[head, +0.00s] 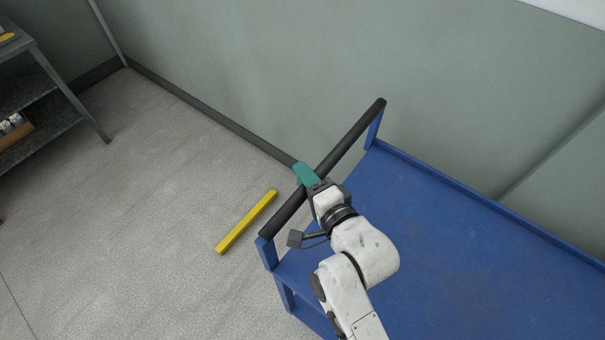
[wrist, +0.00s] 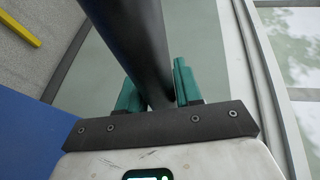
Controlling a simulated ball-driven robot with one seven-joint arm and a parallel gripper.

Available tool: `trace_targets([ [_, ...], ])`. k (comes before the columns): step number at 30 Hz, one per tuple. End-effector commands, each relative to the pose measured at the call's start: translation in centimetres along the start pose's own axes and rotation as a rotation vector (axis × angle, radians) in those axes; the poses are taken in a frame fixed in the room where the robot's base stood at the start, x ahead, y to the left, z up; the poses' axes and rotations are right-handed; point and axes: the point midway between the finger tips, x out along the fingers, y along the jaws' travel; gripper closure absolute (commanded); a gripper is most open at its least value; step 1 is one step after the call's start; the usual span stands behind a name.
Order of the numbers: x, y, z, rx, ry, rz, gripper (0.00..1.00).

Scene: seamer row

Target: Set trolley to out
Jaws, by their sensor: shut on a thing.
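The blue trolley (head: 470,250) fills the lower right of the head view, beside the wall. Its black push handle (head: 352,136) runs across its left end on blue posts. My gripper (head: 306,176), with teal fingers, is shut on the handle near its middle. In the wrist view the handle (wrist: 130,35) passes between the two fingers of my gripper (wrist: 155,90). Part of the trolley's blue top (wrist: 30,140) shows at the left there. My arm covers part of the trolley's near edge.
A yellow bar or floor marking (head: 246,222) lies on the grey floor left of the trolley. A metal shelf (head: 40,100) with goods stands at the far left. The wall (head: 240,70) runs close behind the trolley. The floor between shelf and trolley is otherwise clear.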

Motion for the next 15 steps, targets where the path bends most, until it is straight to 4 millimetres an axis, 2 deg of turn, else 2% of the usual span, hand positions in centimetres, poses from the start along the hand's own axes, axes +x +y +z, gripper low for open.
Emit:
trace_targets([
  [10,-0.03,0.14,-0.02,0.000,0.000,0.002,1.00],
  [11,-0.03,0.14,-0.02,0.000,0.000,0.002,0.63],
  [15,-0.03,0.10,-0.02,0.000,0.000,0.002,0.49],
])
